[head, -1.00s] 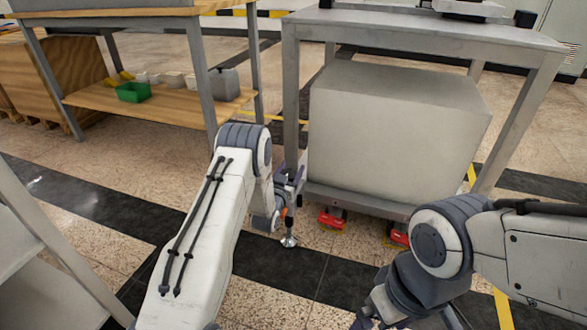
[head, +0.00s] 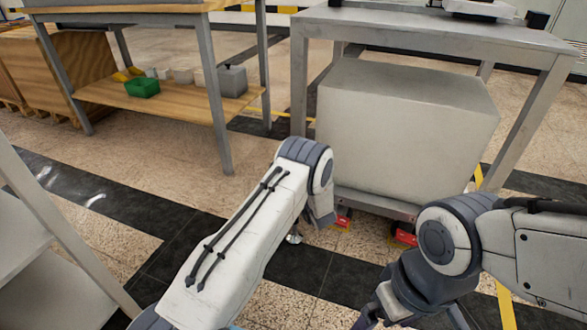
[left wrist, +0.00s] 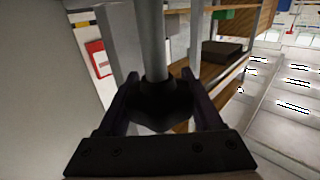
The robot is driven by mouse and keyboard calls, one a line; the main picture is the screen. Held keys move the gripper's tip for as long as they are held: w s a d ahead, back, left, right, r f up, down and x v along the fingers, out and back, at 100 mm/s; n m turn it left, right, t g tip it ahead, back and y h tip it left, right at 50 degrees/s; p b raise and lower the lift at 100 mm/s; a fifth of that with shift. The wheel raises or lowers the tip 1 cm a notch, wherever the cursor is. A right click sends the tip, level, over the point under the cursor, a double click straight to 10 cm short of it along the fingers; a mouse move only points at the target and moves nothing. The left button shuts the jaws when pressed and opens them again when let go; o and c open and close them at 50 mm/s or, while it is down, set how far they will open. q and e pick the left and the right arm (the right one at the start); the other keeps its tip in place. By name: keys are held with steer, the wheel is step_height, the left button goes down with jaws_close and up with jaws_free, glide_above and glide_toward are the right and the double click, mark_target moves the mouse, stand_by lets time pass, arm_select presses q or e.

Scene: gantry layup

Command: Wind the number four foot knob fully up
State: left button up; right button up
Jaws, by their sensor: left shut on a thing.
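In the left wrist view a dark, faceted foot knob (left wrist: 158,103) sits on a grey metal rod (left wrist: 151,40). My left gripper (left wrist: 162,92) has one finger on each side of the knob and is shut on it. In the head view my left forearm hides the knob and most of this gripper; a small bit of the shiny foot (head: 294,238) shows at the floor by the table's near left leg. No number shows on the knob. My right gripper (head: 400,318) is at the bottom edge of the head view, its fingertips cut off.
A metal table (head: 440,32) stands over a large grey box (head: 400,125) on a low base with red casters (head: 404,236). A wooden workbench (head: 105,95) with a green bin (head: 142,88) is at the back left. A grey frame (head: 60,235) stands at the left edge.

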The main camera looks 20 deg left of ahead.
stand_by(0.6)
arm_select(q)
steer(key=o, duration=1.4)
steer(key=shift+y, duration=0.3)
steer(key=shift+c, duration=0.2)
steer(key=shift+s+d, duration=0.2)
steer(key=p+v, duration=0.4)
steer(key=v, duration=0.5)
steer(key=shift+s+d+p, duration=0.25)
steer(key=shift+s+p, duration=0.05)
steer(key=shift+p, duration=0.1)
steer(key=shift+r, duration=0.1)
